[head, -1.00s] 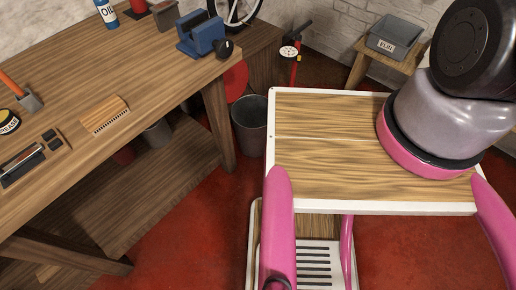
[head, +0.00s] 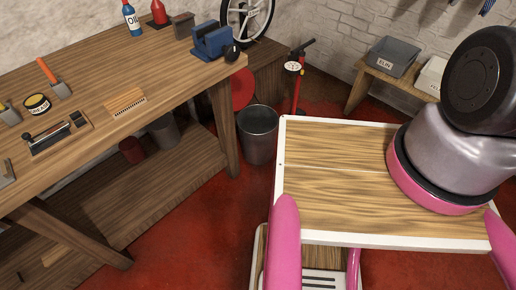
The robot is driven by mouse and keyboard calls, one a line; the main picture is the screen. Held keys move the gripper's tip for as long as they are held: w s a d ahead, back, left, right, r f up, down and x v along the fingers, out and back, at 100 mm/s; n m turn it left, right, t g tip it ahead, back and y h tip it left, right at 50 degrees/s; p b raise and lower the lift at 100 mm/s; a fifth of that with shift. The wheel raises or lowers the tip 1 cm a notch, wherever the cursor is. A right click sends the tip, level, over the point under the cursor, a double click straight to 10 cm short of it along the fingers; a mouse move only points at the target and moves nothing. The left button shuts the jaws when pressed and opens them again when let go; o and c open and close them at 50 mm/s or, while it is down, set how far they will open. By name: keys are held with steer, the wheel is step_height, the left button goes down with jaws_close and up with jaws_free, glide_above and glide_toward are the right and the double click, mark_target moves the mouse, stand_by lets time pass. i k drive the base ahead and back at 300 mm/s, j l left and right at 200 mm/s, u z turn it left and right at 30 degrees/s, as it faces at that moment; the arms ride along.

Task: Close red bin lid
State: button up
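A red round lid (head: 243,88) stands tilted up behind a grey metal bin (head: 258,140) on the floor, just past the right end of the workbench. The bin's mouth is uncovered and its inside is dark. The lid looks open, though its hinge is too small to make out. The lid's left part is hidden by the workbench corner and leg. My gripper is not in view. Only the base links of my arm show at the right, above my wooden tray top.
The wooden workbench (head: 95,88) runs along the left, with a blue vise (head: 212,40) near its corner. A red stand (head: 298,85) is right of the bin. Red floor (head: 190,225) is clear between workbench and my body.

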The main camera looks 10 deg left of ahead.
mark_target(243, 82)
steer(key=i+u, duration=0.1)
steer(key=u, duration=0.3)
steer(key=i+u, duration=0.1)
steer(key=u, duration=0.3)
steer(key=i+l+u, duration=0.25)
steer(key=i+l, duration=0.15)
steer(key=i+l+u, duration=0.3)
steer(key=i+l, duration=0.5)
steer(key=l, duration=0.25)
